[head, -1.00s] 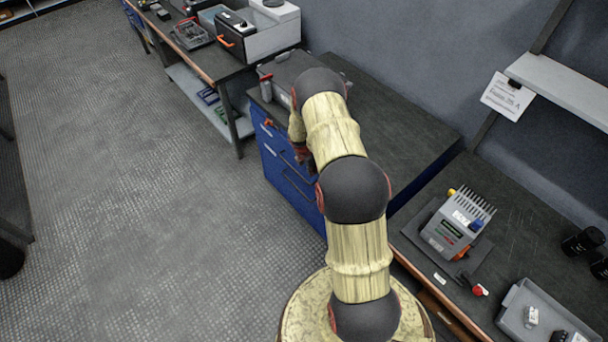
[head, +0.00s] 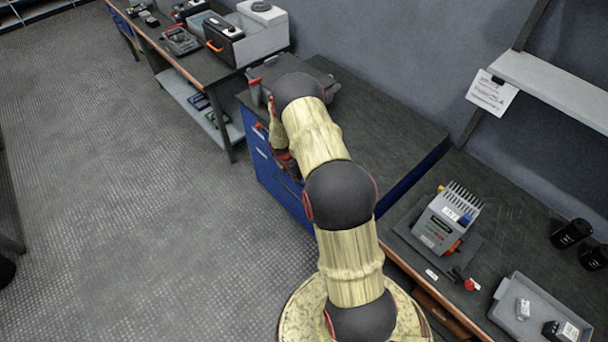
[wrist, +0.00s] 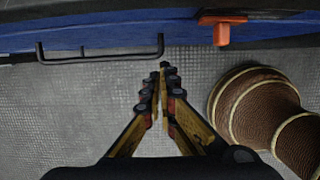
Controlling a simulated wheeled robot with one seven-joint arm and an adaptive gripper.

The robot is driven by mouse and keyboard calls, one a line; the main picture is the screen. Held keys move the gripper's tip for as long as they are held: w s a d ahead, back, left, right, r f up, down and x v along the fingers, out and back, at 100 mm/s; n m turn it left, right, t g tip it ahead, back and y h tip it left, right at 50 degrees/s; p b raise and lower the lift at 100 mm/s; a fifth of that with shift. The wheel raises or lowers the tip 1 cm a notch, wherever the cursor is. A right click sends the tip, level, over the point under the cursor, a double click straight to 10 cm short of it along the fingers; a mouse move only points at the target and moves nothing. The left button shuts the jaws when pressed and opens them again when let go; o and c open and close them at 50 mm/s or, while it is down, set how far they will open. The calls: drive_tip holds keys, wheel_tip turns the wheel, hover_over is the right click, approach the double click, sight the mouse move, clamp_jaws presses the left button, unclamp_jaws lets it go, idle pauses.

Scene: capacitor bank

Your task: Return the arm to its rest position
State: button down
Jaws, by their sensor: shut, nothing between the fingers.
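My arm, with pale yellow links and dark joints, rises from the bottom of the head view and reaches toward the blue cabinet (head: 278,178). Its far end bends down in front of the cabinet's left side. My gripper (wrist: 165,72) shows in the wrist view with its fingers together and nothing between them. It points past the blue cabinet face, with the floor below. A dark bar handle (wrist: 100,52) and an orange latch (wrist: 222,28) on the blue face lie ahead of the fingertips, apart from them. In the head view my gripper is mostly hidden behind the arm.
A grey case (head: 285,70) sits on the cabinet top behind my arm. The right bench holds a grey device (head: 441,222), a grey tray (head: 508,290) and black cylinders (head: 571,233). Another bench (head: 180,62) stands at the back left. The floor (head: 110,190) at left is open.

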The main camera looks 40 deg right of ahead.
drive_tip(key=p+v, duration=0.1)
drive_tip(key=v, duration=0.8)
drive_tip(key=shift+d+r+p, duration=0.2)
drive_tip(key=shift+r+p, duration=0.05)
drive_tip(key=shift+p, duration=0.1)
drive_tip(key=shift+w, duration=0.15)
